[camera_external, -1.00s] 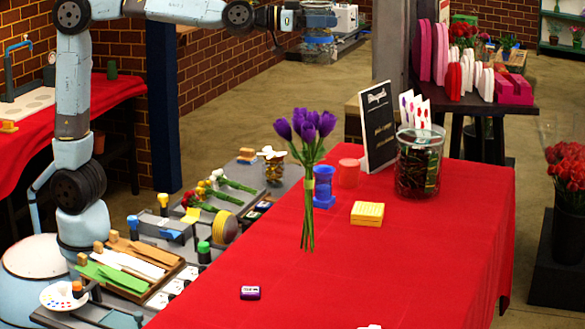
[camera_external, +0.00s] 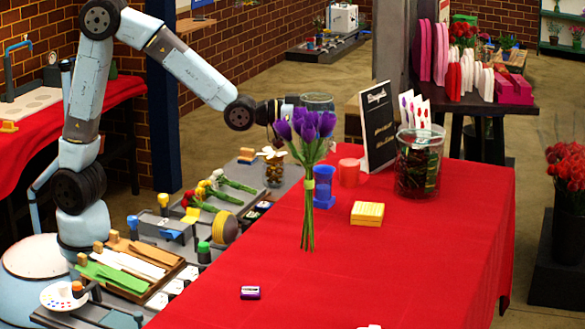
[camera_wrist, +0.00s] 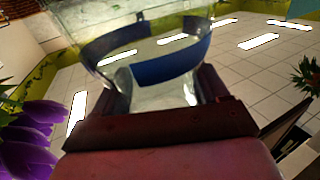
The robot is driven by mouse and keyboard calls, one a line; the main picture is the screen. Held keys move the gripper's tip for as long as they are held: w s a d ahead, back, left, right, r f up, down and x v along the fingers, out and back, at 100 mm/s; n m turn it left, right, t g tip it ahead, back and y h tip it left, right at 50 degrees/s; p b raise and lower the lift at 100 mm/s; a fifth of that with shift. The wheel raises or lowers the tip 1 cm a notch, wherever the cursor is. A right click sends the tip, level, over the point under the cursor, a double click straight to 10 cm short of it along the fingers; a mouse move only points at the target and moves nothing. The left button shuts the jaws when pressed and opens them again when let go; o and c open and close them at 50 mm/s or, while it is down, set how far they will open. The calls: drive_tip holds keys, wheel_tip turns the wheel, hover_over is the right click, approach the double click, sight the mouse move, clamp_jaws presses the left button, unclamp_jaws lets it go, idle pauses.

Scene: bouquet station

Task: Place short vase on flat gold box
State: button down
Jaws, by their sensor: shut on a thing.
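The short vase is a clear glass vessel held in my gripper (camera_external: 298,104). In the external view the vase (camera_external: 318,101) shows behind and above the purple tulips, which cover its lower part. In the wrist view the glass vase (camera_wrist: 150,45) fills the upper middle, against the dark red jaws (camera_wrist: 160,122) of my gripper, which are shut on it. The flat gold box (camera_external: 367,213) is a low yellow block lying on the red table. My gripper is above and to the left of the box, and nothing sits on the box's top.
Purple tulips (camera_external: 310,130) stand upright at the table's left side. A blue vase (camera_external: 323,186) and a red cup (camera_external: 349,172) stand near the box. A large glass jar (camera_external: 417,163) and a black sign (camera_external: 378,127) stand behind it. The red cloth in front is mostly clear.

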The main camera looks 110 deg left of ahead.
drive_tip(key=shift+w+f, duration=0.15)
drive_tip(key=shift+f, duration=0.15)
drive_tip(key=w+a+f, duration=0.3)
drive_tip(key=w+f, duration=0.9)
drive_tip(key=w, duration=0.1)
drive_tip(key=shift+a+f, duration=0.4)
drive_tip(key=shift+w+f, duration=0.1)
unclamp_jaws()
drive_tip(key=shift+f, duration=0.1)
